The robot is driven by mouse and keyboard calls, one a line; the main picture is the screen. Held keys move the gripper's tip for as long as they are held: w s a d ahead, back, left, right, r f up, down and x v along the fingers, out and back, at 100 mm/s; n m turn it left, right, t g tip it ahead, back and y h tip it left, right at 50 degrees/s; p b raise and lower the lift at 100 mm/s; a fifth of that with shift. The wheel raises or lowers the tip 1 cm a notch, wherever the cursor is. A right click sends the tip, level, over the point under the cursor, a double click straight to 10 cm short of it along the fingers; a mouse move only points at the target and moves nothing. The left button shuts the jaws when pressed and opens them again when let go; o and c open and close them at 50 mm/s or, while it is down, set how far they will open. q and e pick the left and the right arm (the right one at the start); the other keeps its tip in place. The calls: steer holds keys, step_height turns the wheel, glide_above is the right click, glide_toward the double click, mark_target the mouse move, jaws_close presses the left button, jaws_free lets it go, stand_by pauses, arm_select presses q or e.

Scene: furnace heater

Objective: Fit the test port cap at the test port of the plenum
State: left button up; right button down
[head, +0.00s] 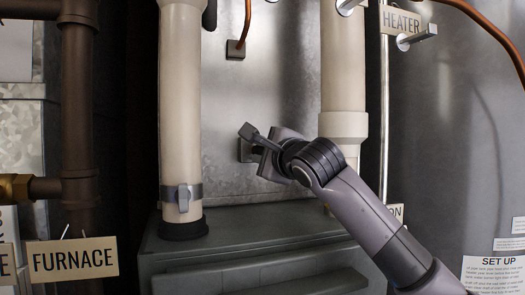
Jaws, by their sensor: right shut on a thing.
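My right gripper (257,150) reaches in from the lower right, in front of the sheet-metal plenum (275,85) between the two white pipes. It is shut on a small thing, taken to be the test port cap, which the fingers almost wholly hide. A small dark square piece shows just behind and left of the fingers, against the metal; I cannot tell whether it is the test port. Whether the held piece touches the plenum cannot be told. My left gripper is not in view.
A white pipe (181,85) with a metal clamp stands left of the gripper, another white pipe (343,65) right of it. A thin copper line (247,22) ends at a fitting above. The grey furnace cabinet (255,225) lies below. FURNACE (72,259) and HEATER (402,20) tags hang at the sides.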

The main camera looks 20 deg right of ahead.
steer(key=shift+w+p, duration=0.4)
steer(key=shift+w, duration=0.35)
steer(key=shift+s+b, duration=0.2)
steer(key=shift+b, duration=0.1)
steer(key=shift+b, duration=0.3)
stand_by(1.3)
steer(key=shift+w, duration=0.3)
stand_by(0.5)
steer(key=c, duration=0.9)
jaws_free()
steer(key=shift+o, duration=0.2)
